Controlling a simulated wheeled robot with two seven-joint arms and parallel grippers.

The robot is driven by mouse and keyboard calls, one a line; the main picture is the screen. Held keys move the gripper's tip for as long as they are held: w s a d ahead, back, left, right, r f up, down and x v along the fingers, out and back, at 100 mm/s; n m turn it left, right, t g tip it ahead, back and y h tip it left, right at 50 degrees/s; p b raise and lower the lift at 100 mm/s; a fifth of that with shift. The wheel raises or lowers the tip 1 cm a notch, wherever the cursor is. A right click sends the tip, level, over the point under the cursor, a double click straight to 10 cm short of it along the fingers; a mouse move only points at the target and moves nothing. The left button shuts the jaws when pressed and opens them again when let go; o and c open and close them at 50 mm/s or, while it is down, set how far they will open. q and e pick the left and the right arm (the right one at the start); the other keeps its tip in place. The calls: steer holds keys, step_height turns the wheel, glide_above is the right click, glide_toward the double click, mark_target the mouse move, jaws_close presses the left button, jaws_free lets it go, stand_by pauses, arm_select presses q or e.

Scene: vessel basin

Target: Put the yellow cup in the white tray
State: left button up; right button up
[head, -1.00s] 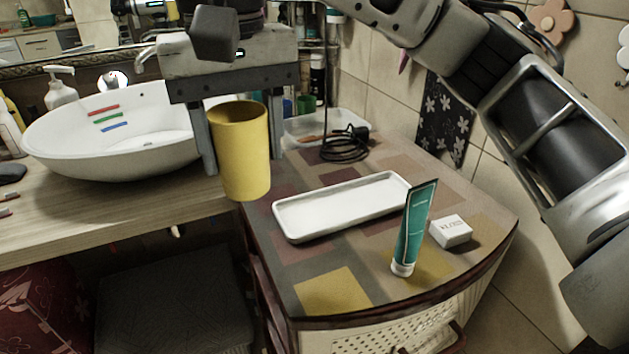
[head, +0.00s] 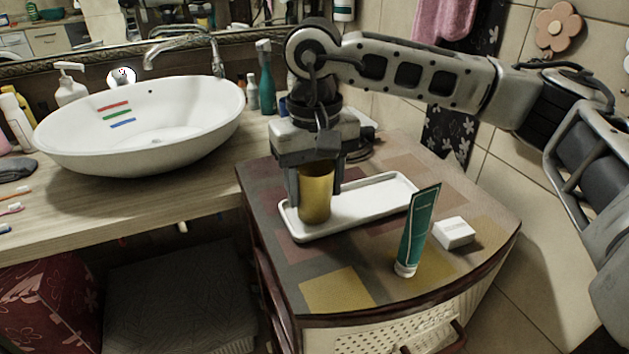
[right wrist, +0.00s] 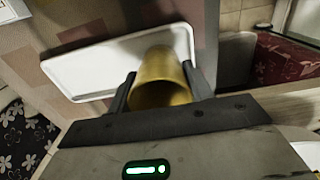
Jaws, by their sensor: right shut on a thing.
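The yellow cup (head: 315,194) is upright at the left end of the white tray (head: 375,203), between the fingers of my right gripper (head: 316,185). The gripper is shut on the cup from above. In the right wrist view the cup (right wrist: 162,82) sits between both fingers, with the tray (right wrist: 95,70) behind it. The cup's base appears within the tray's outline; I cannot tell for sure whether it touches the tray floor. My left gripper is not in view.
A teal tube (head: 417,232) stands just in front of the tray's right part, beside a small white box (head: 454,233). The white basin (head: 140,130) is on the wooden counter at left. The cabinet top's front left (head: 335,288) is clear.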

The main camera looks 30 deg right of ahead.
steer(key=shift+f, duration=0.1)
steer(key=shift+f, duration=0.15)
steer(key=o, duration=1)
steer(key=shift+c, duration=0.2)
steer(key=shift+r, duration=0.4)
step_height(320, 180, up, 12)
steer(key=shift+f, duration=0.15)
